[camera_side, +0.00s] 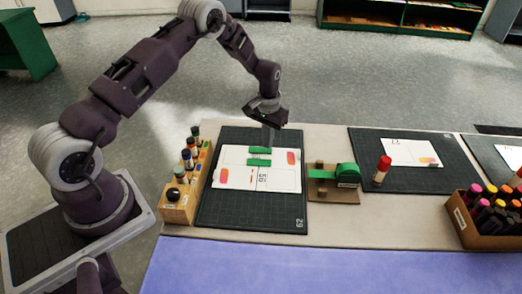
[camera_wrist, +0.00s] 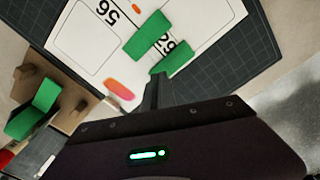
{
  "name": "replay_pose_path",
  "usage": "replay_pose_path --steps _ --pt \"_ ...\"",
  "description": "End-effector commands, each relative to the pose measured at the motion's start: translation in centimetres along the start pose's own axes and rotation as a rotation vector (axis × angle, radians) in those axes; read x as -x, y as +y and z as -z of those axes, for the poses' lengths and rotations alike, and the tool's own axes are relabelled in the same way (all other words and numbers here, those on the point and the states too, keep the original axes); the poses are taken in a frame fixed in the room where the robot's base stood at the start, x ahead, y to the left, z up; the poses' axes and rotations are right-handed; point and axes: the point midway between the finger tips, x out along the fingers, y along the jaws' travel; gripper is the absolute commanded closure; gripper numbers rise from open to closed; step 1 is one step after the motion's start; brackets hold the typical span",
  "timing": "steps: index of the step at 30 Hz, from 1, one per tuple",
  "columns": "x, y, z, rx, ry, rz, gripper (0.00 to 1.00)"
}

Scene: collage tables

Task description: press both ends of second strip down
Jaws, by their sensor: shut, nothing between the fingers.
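Two short green strips lie side by side on a white card. The far strip (camera_side: 259,150) in the side view and the near strip (camera_side: 258,162) are a small gap apart. In the wrist view they are the strip nearest my fingers (camera_wrist: 174,57) and the other strip (camera_wrist: 147,35). The card (camera_side: 285,181) lies on a dark cutting mat (camera_side: 250,215). My gripper (camera_side: 269,146) is shut and empty, pointing down at the right end of the far strip. In the wrist view its fingertips (camera_wrist: 155,80) are beside that end; I cannot tell whether they touch it.
A green tape dispenser (camera_side: 346,176) on a wooden base stands right of the mat. A wooden rack of bottles (camera_side: 180,202) stands at its left. A red glue stick (camera_side: 382,169) stands on another mat (camera_side: 365,140). A marker box (camera_side: 480,220) is at far right.

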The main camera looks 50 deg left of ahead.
Motion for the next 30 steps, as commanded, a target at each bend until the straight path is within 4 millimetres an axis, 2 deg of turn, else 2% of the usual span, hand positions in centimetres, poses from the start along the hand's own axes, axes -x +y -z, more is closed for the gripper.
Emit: replay_pose_path --steps 14,30 --pt "0.0 0.0 0.0 0.000 0.000 0.000 1.00" --pt "-1.1 0.0 0.0 0.000 0.000 0.000 1.00"
